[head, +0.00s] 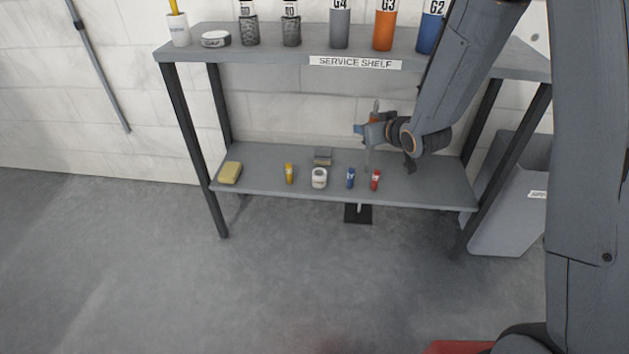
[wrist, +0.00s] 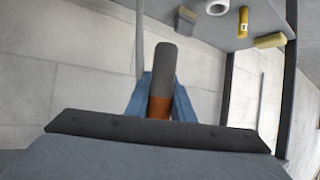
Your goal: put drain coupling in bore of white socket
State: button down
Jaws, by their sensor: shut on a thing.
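My gripper (head: 362,129) is between the two shelf boards, above the right part of the lower board. It is shut on the drain coupling, a dark grey cylinder with an orange band (head: 375,113). In the wrist view the coupling (wrist: 164,68) stands between the blue fingers (wrist: 160,98), its grey end sticking out past them. The white socket (head: 319,178) stands on the lower board, left of and below my gripper, apart from the coupling. It also shows at the top edge of the wrist view (wrist: 217,8), partly cut off. Its bore is too small to see into clearly.
The lower board (head: 258,170) also carries a yellow sponge (head: 230,172), a yellow tube (head: 289,174), a grey block (head: 323,156), a blue tube (head: 351,178) and a red tube (head: 375,180). The upper shelf (head: 280,55) with several containers lies overhead. Dark posts (head: 193,150) stand at the corners.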

jog(key=w+a+f+n+g+y+p, duration=0.1)
jog(key=w+a+f+n+g+y, duration=0.15)
jog(key=a, duration=0.55)
jog(key=n+g+y+p, duration=0.2)
jog(key=n+g+y, duration=0.1)
jog(key=n, duration=0.2)
send_over(320, 178)
jog(key=w+a, duration=0.3)
jog(key=w, duration=0.1)
notch_tip(320, 178, down, 6)
notch_tip(320, 178, down, 10)
jog(key=b, duration=0.3)
jog(key=shift+a+r, duration=0.1)
jog(key=shift+s, duration=0.1)
jog(key=shift+f, duration=0.25)
jog(key=c, duration=1.5)
grip_release()
jog(key=shift+f+y, duration=0.1)
jog(key=shift+y, duration=0.15)
jog(key=shift+c, duration=0.2)
